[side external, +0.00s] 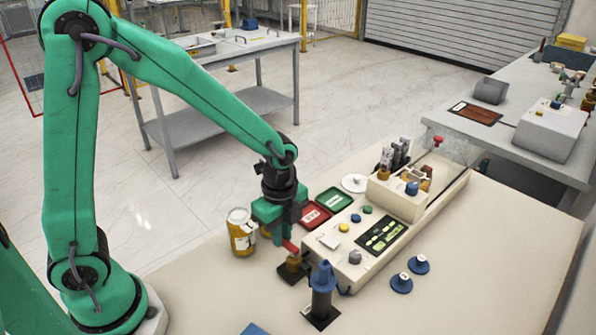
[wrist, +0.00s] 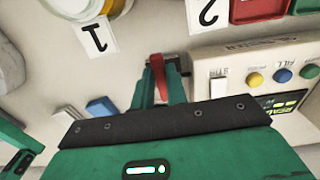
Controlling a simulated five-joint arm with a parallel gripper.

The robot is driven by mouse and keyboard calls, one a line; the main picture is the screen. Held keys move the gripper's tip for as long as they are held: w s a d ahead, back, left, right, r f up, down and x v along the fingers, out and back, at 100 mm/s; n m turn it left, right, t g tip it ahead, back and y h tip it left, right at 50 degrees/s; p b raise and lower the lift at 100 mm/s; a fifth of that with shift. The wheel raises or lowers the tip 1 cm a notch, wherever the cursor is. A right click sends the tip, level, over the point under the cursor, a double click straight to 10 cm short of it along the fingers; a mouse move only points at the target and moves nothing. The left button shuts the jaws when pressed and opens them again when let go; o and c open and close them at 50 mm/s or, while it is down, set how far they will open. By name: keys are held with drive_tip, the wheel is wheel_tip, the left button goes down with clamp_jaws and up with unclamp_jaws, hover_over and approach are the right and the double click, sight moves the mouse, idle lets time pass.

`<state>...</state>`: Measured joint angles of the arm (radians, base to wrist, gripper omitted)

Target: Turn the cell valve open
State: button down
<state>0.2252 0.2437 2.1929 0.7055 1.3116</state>
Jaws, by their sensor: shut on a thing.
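The cell valve has a red handle (side external: 290,246) on a brass-coloured body (side external: 293,261) over a dark base plate. It stands on the table at the left end of the cream test machine (side external: 330,243). My gripper (side external: 284,240) reaches down to the valve from above. In the wrist view, the red handle (wrist: 158,73) lies between the two green fingers of my gripper (wrist: 159,88), which are shut on it. The valve body is mostly hidden there. The handle's exact angle is hard to tell in the side view.
A yellow-labelled jar (side external: 241,234) stands to the left. Red (side external: 315,216) and green (side external: 334,201) trays lie behind. Two blue pieces (side external: 418,265) sit at the right, with clear table beyond.

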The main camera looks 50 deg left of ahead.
drive_tip(key=shift+w+m, duration=0.1)
drive_tip(key=shift+m, duration=0.2)
drive_tip(key=c, duration=1.4)
unclamp_jaws()
drive_tip(key=shift+r, duration=0.1)
wheel_tip(320, 180, up, 7)
drive_tip(key=shift+r, duration=0.35)
